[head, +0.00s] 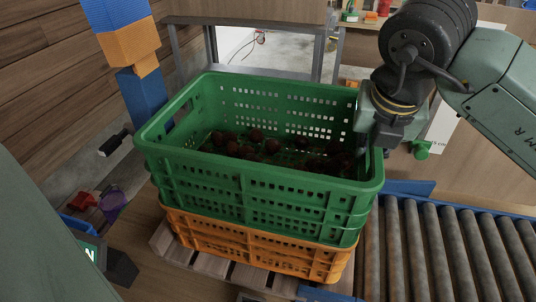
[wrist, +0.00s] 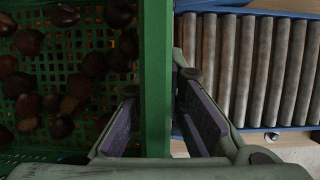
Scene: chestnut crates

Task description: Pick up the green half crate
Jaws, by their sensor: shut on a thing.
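The green crate (head: 250,200) is stacked on an orange crate (head: 255,245), with no clear gap between them. Several brown chestnuts (head: 255,135) lie on its floor. My gripper (head: 370,145) is at the crate's right wall, pointing down over the rim. In the wrist view the green wall (wrist: 155,40) runs between the two purple-padded fingers of my gripper (wrist: 155,98), one finger inside the crate and one outside. The gripper is shut on this wall. The fingertips are partly hidden in the head view.
A roller conveyor (head: 445,250) with a blue frame lies right of the crates. The orange crate rests on a wooden pallet (head: 205,262). A blue and orange post (head: 135,60) stands at the back left. A grey-framed table (head: 250,18) is behind.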

